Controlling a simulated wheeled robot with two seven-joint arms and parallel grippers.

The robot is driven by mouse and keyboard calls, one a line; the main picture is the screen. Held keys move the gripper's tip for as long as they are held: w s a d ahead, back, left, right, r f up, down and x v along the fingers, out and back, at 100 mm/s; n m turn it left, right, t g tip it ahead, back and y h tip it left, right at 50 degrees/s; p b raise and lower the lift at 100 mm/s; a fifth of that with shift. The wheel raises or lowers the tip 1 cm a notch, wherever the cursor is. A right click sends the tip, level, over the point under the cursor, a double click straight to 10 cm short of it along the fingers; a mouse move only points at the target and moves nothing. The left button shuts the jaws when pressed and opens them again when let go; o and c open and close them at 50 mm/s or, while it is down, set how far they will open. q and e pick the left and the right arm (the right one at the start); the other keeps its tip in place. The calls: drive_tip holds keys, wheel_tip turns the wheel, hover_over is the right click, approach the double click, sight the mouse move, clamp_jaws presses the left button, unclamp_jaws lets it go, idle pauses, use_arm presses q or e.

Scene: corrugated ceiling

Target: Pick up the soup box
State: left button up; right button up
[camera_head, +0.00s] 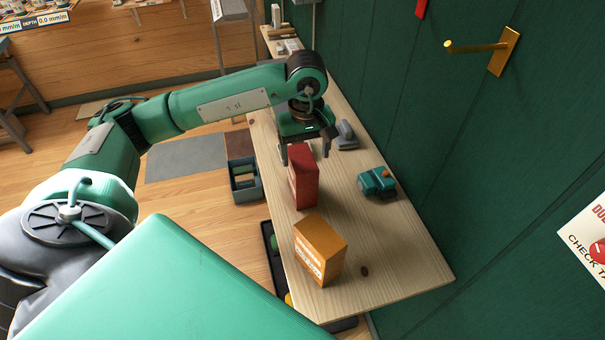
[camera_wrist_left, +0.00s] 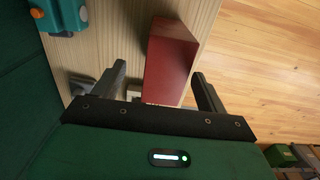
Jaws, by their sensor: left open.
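A red box (camera_head: 304,177) stands upright on the long wooden bench (camera_head: 405,262), near its left edge. An orange-yellow box (camera_head: 318,250) stands closer to me on the same bench. I cannot read which one is labelled as soup. My left gripper (camera_head: 305,153) is open at the far side of the red box. In the left wrist view the red box (camera_wrist_left: 171,60) lies between the two spread fingers, with a gap on the left finger's side. I cannot tell whether either finger touches it. My right gripper is not in view.
A teal tool (camera_head: 377,183) lies right of the red box, and a grey object (camera_head: 346,135) lies behind it. A green wall (camera_head: 450,140) with a brass handle (camera_head: 503,52) borders the bench. A dark bin (camera_head: 245,181) stands left of it. The bench's near right end is clear.

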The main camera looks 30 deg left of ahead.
use_arm(q)
drive_tip(key=shift+s+a+f+p, duration=0.15)
drive_tip(key=shift+f+p, duration=0.1)
drive_tip(key=shift+f, duration=0.2)
drive_tip(key=shift+s+a+f+p, duration=0.1)
drive_tip(key=shift+f+p, duration=0.15)
drive_tip(key=shift+f, duration=0.15)
drive_tip(key=f+p, duration=0.1)
drive_tip(key=f, duration=0.2)
drive_tip(key=shift+a+f, duration=0.15)
drive_tip(key=shift+a, duration=0.05)
drive_tip(key=shift+f, duration=0.3)
drive_tip(key=shift+c, duration=0.3)
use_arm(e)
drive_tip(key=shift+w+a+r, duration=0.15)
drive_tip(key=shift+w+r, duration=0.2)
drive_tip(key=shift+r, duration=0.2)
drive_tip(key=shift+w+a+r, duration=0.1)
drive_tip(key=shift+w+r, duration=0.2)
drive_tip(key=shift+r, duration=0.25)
use_arm(q)
drive_tip(key=c, duration=1.1)
drive_tip(key=shift+w, duration=0.1)
drive_tip(key=shift+c, duration=0.4)
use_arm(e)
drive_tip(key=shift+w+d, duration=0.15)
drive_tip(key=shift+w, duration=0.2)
use_arm(q)
drive_tip(key=shift+r, duration=0.1)
